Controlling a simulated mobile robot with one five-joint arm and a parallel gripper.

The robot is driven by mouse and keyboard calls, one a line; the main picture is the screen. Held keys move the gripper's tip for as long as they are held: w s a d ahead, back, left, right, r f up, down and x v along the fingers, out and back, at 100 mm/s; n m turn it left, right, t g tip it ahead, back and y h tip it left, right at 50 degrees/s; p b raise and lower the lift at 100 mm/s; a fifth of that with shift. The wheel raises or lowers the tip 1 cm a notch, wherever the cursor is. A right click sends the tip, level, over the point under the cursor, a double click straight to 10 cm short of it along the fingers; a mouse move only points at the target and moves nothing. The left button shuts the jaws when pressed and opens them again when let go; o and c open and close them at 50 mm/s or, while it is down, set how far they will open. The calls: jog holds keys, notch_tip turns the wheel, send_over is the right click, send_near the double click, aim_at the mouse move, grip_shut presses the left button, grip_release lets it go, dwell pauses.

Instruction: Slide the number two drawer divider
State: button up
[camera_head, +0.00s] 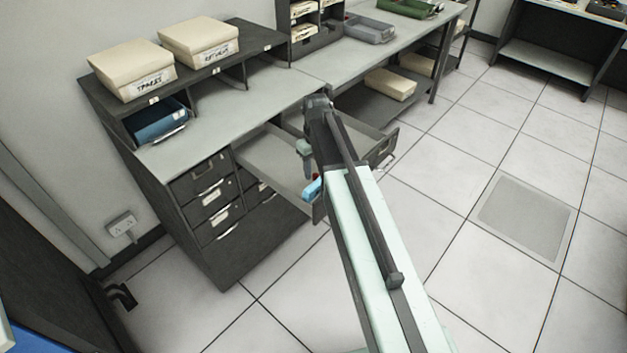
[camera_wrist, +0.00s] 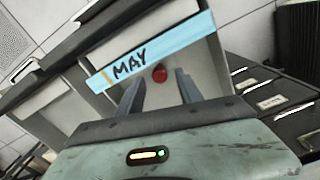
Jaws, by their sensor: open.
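A drawer (camera_head: 262,153) is pulled out from the grey cabinet, and my arm crosses over it and hides part of its inside. In the wrist view a pale divider panel (camera_wrist: 198,62) carries a blue label strip (camera_wrist: 176,41) reading MAY and a red knob (camera_wrist: 159,74). The blue strip and a bit of red also show in the head view (camera_head: 312,188), beside my arm. No number two is readable. My gripper (camera_wrist: 160,87) is open, with one finger on either side of the knob below the label. I cannot tell whether the fingers touch the panel.
The cabinet has closed drawers (camera_head: 213,205) below the worktop (camera_head: 220,112). Pale boxes (camera_head: 131,72) and a blue tray (camera_head: 158,124) stand at its left end. A grey tray (camera_head: 370,29) sits on the far bench. The tiled floor at right is clear.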

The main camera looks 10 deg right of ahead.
jog(key=shift+f, duration=0.7)
jog(key=shift+r, duration=0.1)
grip_shut()
dwell(0.8)
